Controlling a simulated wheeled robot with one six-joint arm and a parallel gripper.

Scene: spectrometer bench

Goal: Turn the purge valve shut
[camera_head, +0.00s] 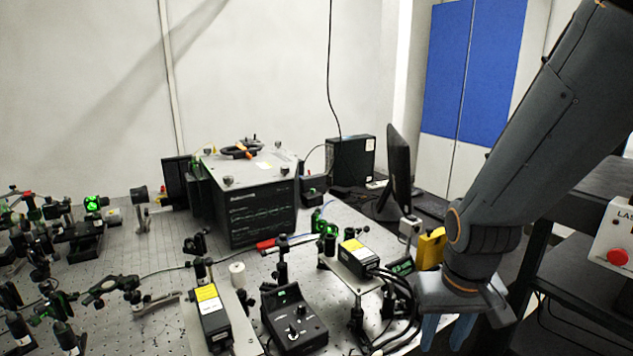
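I cannot make out for certain which part is the purge valve. A small red-handled piece (266,244) lies on the optical bench in front of the large dark instrument box (262,208), too small to identify. An orange and black item (239,151) rests on top of that box, also unclear. My gripper (447,334) is at the lower right, pointing down. Its two blue fingers are apart with nothing visible between them, though their tips are near the picture's bottom edge. It is well to the right of the box and apart from both items.
The perforated bench (125,265) is crowded with optics mounts at left. A black control box with knobs (294,320), yellow-labelled modules (211,310) and black cables (400,300) stand in front. A monitor (399,165) is behind. A panel with a red button (617,257) is at right.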

